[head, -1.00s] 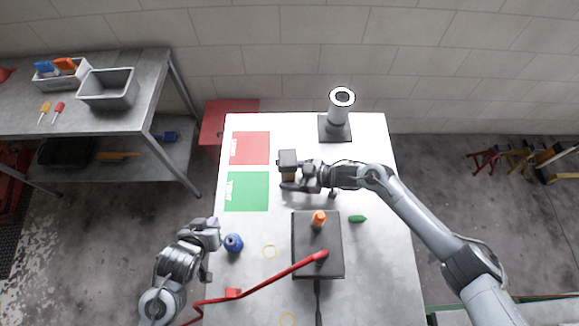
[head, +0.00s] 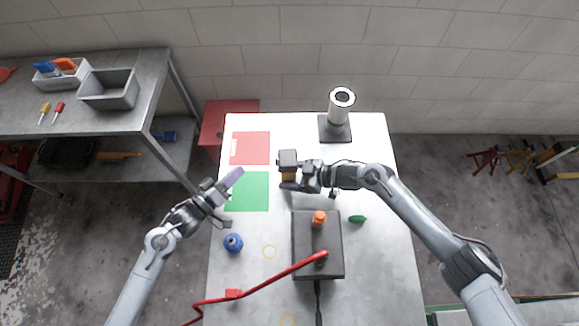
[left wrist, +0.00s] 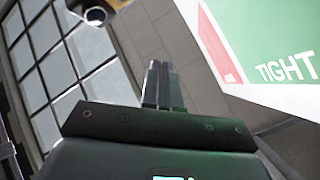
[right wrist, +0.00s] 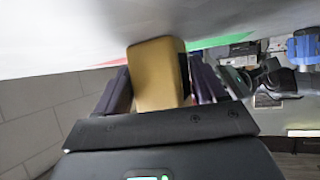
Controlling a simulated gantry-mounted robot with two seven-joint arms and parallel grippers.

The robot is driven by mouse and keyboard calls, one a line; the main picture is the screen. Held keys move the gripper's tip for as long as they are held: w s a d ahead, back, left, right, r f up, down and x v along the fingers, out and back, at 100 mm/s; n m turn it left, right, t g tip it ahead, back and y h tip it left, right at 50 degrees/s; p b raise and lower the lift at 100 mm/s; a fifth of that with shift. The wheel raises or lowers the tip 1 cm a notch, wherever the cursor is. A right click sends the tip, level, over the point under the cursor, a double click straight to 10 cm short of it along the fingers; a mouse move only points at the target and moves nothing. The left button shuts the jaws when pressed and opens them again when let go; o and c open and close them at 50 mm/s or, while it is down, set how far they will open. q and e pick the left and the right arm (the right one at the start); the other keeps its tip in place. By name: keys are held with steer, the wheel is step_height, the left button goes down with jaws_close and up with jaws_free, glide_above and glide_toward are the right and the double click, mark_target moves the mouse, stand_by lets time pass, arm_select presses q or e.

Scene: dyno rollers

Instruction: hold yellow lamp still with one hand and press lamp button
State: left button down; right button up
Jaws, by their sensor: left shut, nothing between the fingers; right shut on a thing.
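The yellow lamp (right wrist: 158,75) shows as a plain yellow block in the right wrist view. In the head view only a small brownish-yellow part of it (head: 289,176) shows. My right gripper (head: 288,170) is shut on it, with one finger on each side, right of the coloured mats. I cannot make out the lamp's button. My left gripper (head: 236,177) is shut and empty over the top left of the green mat, left of the lamp and apart from it. Its closed fingers also show in the left wrist view (left wrist: 163,85).
The green mat (head: 250,195) and red mat (head: 250,148) lie on the table's left side. A black box (head: 305,250) with an orange knob (head: 319,218) and a red lever (head: 270,276) stands in front. A blue object (head: 233,243) sits near the left edge. A grey cylinder (head: 338,108) stands behind.

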arm_select(q)
steer(key=shift+w+d, duration=0.15)
steer(key=shift+d, duration=2)
steer(key=shift+w+d, duration=0.15)
steer(key=shift+d, duration=2)
arm_select(e)
steer(key=shift+f, duration=0.1)
arm_select(q)
steer(key=shift+d, duration=0.2)
steer(key=shift+d, duration=0.35)
steer(key=shift+a, duration=0.55)
steer(key=shift+s+a, duration=0.15)
steer(key=shift+a, duration=1.35)
steer(key=shift+s+a, duration=0.1)
steer(key=shift+a, duration=1.4)
